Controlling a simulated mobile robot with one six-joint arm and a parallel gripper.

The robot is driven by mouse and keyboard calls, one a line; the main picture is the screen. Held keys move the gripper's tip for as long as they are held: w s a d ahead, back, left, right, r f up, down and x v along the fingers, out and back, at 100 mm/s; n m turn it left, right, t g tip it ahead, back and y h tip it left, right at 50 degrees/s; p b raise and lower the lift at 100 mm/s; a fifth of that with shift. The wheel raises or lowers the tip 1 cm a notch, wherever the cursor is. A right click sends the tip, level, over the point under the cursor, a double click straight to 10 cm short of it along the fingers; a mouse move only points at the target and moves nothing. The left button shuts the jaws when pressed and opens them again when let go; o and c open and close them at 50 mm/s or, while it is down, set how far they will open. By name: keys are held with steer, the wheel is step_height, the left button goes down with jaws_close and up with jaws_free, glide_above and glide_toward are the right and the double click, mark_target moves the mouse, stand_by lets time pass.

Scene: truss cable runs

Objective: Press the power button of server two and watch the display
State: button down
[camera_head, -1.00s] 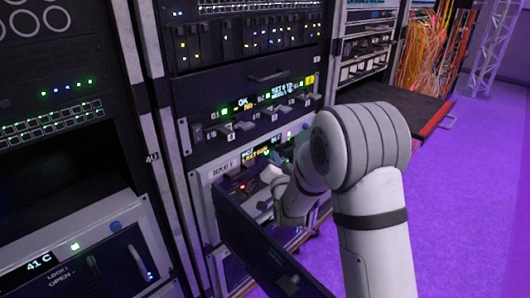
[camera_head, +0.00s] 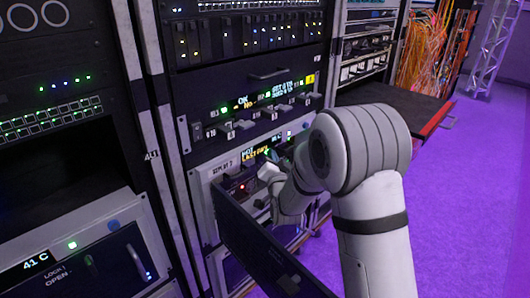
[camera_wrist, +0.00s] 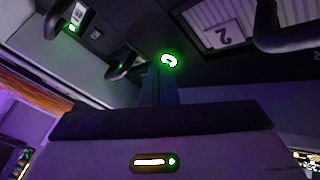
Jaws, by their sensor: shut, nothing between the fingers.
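Server two's unit (camera_head: 223,170) sits low in the middle rack, with a small label on its front that seems to end in 2. Its display (camera_head: 254,155) shows small white and yellow text, too blurred to read surely. A red light (camera_head: 242,187) glows below it. My gripper (camera_head: 268,172) is in front of this unit, partly hidden by my arm. In the wrist view my shut gripper (camera_wrist: 160,75) points at a green-lit round button (camera_wrist: 169,60); its tip is very close, and I cannot tell whether it touches. A "2" label (camera_wrist: 222,36) shows upside down near it.
A dark door panel (camera_head: 262,240) stands swung out below and in front of the unit. Dark handles (camera_wrist: 280,30) flank the button in the wrist view. A red-edged shelf (camera_head: 425,120) juts out at right. Purple floor (camera_head: 465,190) is open on the right.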

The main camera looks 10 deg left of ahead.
steer(key=shift+w+a, duration=0.15)
steer(key=shift+a, duration=0.1)
stand_by(0.5)
steer(key=shift+s+d+b, duration=0.5)
steer(key=shift+d+b, duration=0.15)
steer(key=shift+d, duration=0.05)
steer(key=s+d, duration=0.1)
steer(key=d, duration=0.1)
steer(key=s+d, duration=0.2)
steer(key=shift+b, duration=0.4)
stand_by(0.3)
